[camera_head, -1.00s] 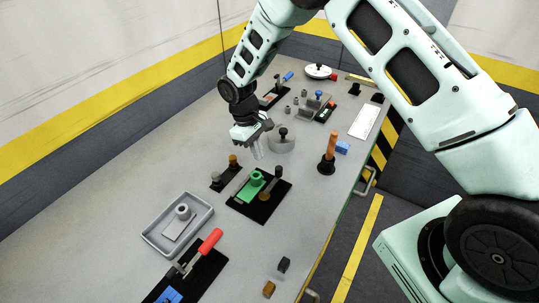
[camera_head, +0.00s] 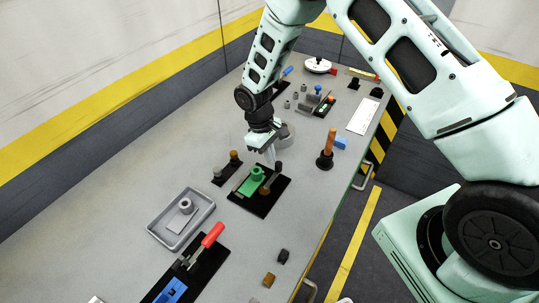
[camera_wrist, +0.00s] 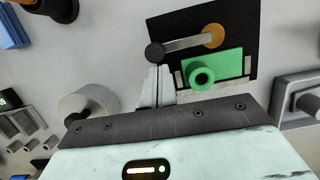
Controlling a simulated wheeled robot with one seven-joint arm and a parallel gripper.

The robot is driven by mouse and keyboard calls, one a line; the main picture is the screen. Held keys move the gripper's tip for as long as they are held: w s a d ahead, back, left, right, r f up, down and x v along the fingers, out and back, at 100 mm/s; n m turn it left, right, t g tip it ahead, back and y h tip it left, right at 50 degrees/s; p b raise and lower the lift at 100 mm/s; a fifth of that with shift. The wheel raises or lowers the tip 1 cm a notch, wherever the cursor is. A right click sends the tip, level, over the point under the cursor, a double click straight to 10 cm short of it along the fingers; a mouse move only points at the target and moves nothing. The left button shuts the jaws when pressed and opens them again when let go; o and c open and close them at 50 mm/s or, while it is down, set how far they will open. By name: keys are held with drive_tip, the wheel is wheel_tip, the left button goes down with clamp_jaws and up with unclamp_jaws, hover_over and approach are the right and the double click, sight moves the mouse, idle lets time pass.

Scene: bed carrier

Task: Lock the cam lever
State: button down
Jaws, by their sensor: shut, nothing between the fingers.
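The cam lever (camera_wrist: 183,44) is a grey bar from a bronze round pivot (camera_wrist: 214,36) to a dark knob (camera_wrist: 155,52). It is mounted on a black plate (camera_wrist: 244,18), beside a green block with a round boss (camera_wrist: 210,72). In the head view the plate (camera_head: 262,207) lies mid-table, with the green block (camera_head: 252,181) and the lever's knob (camera_head: 279,167) on it. My gripper (camera_head: 271,160) points down at the plate's far edge, close to the knob. In the wrist view its fingers (camera_wrist: 155,76) are together and empty, just beside the knob; contact cannot be told.
A grey tray (camera_head: 158,233) and a red-handled clamp (camera_head: 212,235) stand nearer. Two small posts (camera_head: 226,168) are left of the plate. A grey cylinder (camera_wrist: 88,104) is close beside my fingers. An orange-handled tool (camera_head: 328,150) stands right.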

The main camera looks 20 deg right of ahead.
sight(281, 162)
drive_tip(key=shift+s+d+m, duration=0.15)
drive_tip(key=shift+d+m, duration=0.1)
drive_tip(key=shift+m, duration=0.25)
drive_tip(key=s+d+m+b, duration=0.1)
drive_tip(key=d+m+y, duration=0.1)
drive_tip(key=m, duration=0.1)
drive_tip(key=shift+s+f+m+g+b, duration=0.1)
drive_tip(key=shift+s+m+g+b, duration=0.2)
drive_tip(key=shift+s+b, duration=0.1)
drive_tip(key=shift+s+d+m, duration=0.3)
drive_tip(key=shift+s+m, duration=0.25)
drive_tip(key=shift+m, duration=0.35)
drive_tip(key=s+m, duration=0.1)
drive_tip(key=m+y+b, duration=0.1)
drive_tip(key=shift+s+d+m, duration=0.25)
drive_tip(key=shift+s+m, duration=0.15)
drive_tip(key=s+m, duration=0.1)
drive_tip(key=m, duration=0.1)
drive_tip(key=s+m+y, duration=0.1)
drive_tip(key=s+m, duration=0.1)
drive_tip(key=shift+m+b, duration=0.3)
drive_tip(key=shift+s+a+m+t+y+b, duration=0.3)
drive_tip(key=shift+s+m, duration=0.45)
drive_tip(key=shift+m, duration=0.35)
drive_tip(key=shift+s+a+m+t+y+b, duration=0.25)
drive_tip(key=shift+s+m, duration=0.45)
drive_tip(key=shift+m, duration=0.4)
